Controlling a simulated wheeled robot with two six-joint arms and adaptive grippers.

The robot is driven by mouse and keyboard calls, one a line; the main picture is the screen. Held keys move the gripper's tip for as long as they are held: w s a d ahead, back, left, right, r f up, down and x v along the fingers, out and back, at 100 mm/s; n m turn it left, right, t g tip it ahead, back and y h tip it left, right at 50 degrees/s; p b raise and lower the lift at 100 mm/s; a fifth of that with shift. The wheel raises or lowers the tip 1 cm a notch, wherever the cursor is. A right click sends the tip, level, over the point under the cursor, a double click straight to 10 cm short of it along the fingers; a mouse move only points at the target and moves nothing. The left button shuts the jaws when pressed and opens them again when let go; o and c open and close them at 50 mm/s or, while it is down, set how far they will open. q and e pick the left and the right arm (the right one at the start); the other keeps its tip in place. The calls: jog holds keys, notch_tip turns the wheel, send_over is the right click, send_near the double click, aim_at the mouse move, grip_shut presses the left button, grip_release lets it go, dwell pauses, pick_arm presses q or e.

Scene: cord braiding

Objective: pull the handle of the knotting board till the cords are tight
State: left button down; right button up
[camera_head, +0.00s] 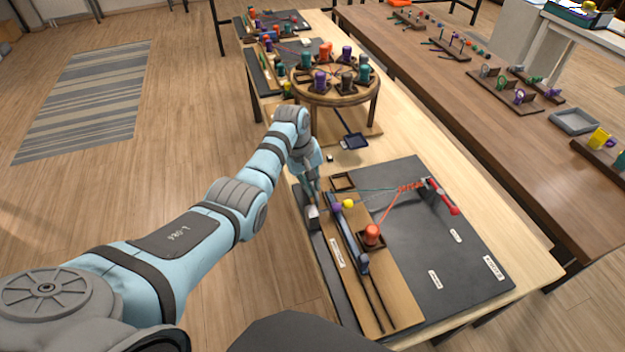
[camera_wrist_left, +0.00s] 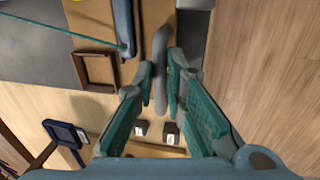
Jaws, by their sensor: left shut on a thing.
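The knotting board (camera_head: 390,292) is a light wooden plank on a dark mat, with a blue bar (camera_head: 349,240) along it. My left gripper (camera_head: 312,192) is at the board's left edge. In the left wrist view its teal fingers (camera_wrist_left: 163,72) are shut on the grey handle (camera_wrist_left: 160,48), which stands between them. A teal cord (camera_head: 375,190) runs straight from the bar side towards a red braid (camera_head: 411,187) at a red clamp (camera_head: 441,196). An orange cord (camera_head: 389,210) runs from the braid to an orange bobbin (camera_head: 372,234). My right gripper is not in view.
A yellow ball (camera_head: 348,204) and a small brown tray (camera_head: 342,182) sit near the gripper. A round braiding stand (camera_head: 330,96) with several coloured bobbins stands behind. The mat's right part (camera_head: 455,265) is mostly clear, with small white labels.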

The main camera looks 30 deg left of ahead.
pick_arm(q)
jog(key=c, duration=1.8)
grip_release()
jog(key=shift+s+a+f, duration=0.1)
jog(key=shift+a, duration=0.05)
jog(key=shift+o, duration=0.7)
jog(key=shift+a, duration=0.1)
jog(key=shift+r, duration=0.4)
notch_tip(320, 180, up, 11)
jog(key=s+a, duration=0.1)
jog(key=shift+s+a, duration=0.35)
